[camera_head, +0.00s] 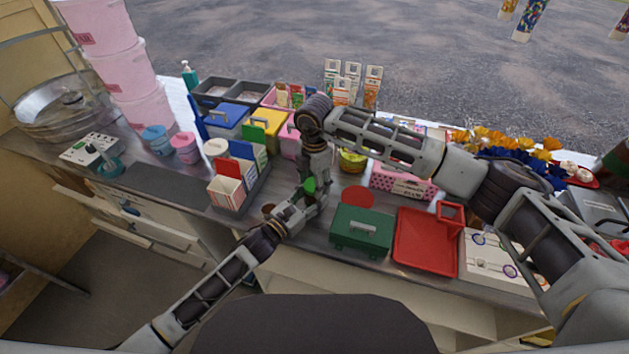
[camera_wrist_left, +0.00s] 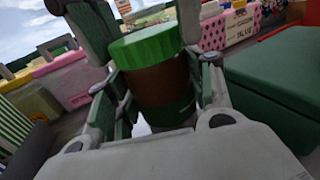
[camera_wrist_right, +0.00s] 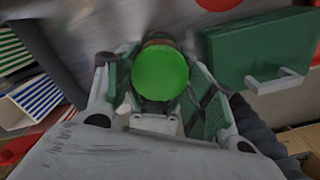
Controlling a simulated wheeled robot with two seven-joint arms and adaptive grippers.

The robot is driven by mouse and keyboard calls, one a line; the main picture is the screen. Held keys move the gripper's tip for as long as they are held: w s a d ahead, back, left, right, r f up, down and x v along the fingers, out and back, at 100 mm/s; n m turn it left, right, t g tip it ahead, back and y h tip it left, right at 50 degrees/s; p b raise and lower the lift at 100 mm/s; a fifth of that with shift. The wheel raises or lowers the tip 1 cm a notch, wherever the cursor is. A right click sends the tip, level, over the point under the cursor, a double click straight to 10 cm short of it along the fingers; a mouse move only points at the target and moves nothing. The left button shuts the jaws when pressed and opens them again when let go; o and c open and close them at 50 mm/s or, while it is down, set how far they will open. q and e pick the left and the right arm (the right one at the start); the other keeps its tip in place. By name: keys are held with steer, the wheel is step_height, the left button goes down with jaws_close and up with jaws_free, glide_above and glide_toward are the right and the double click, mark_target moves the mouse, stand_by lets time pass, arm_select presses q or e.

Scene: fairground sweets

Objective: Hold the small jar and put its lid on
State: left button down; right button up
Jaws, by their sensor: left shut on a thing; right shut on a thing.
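The small jar (camera_wrist_left: 158,85) has a brown body and is held between the fingers of my left gripper (camera_wrist_left: 160,88). Its green lid (camera_wrist_left: 147,45) sits over the jar's mouth, with no gap showing in the left wrist view. My right gripper (camera_wrist_right: 158,76) is shut on the lid, which shows as a round green disc (camera_wrist_right: 160,72) in the right wrist view. In the head view, the lid (camera_head: 309,185) shows between the two grippers, above the counter; most of the jar is hidden there.
A green box with a handle (camera_head: 350,240) and a red tray (camera_head: 420,255) stand right of the grippers. A red disc (camera_head: 357,196) lies behind the box. A rack with striped paper bags (camera_head: 228,190) is close on the left. A pink dotted box (camera_head: 388,181) stands behind.

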steer(key=o, duration=0.8)
steer(key=shift+r, duration=0.2)
step_height(320, 180, up, 12)
steer(key=shift+f, duration=0.15)
stand_by(0.3)
arm_select(q)
steer(key=c, duration=0.5)
jaws_free()
steer(key=shift+s+a, duration=0.1)
steer(key=shift+s, duration=0.05)
steer(key=shift+v, duration=5.85)
